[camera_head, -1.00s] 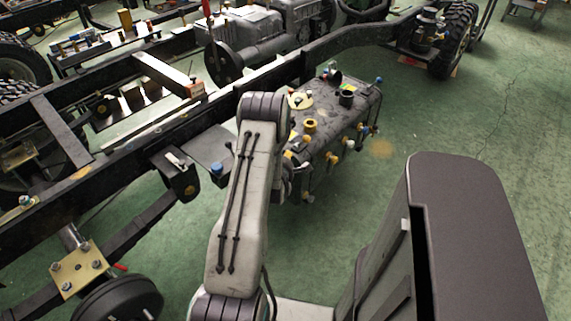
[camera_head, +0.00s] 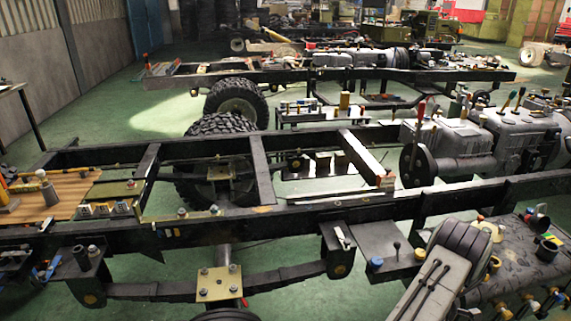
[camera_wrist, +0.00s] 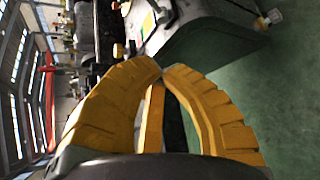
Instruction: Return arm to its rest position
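My arm (camera_head: 440,270) shows at the lower right of the head view, in front of the dark tank with many fittings (camera_head: 525,268). My gripper (camera_wrist: 161,70) is hidden in the head view. In the wrist view its two yellow ribbed fingers curve inward and their tips come together, with no object seen between them. The tank's dark body (camera_wrist: 190,35) and the green floor lie beyond the fingers.
A long black chassis frame (camera_head: 270,222) runs across the head view, with a grey gearbox (camera_head: 455,140) at the right. A wooden board with tools (camera_head: 65,195) lies at the left. Open green floor (camera_head: 110,110) shows at the back left.

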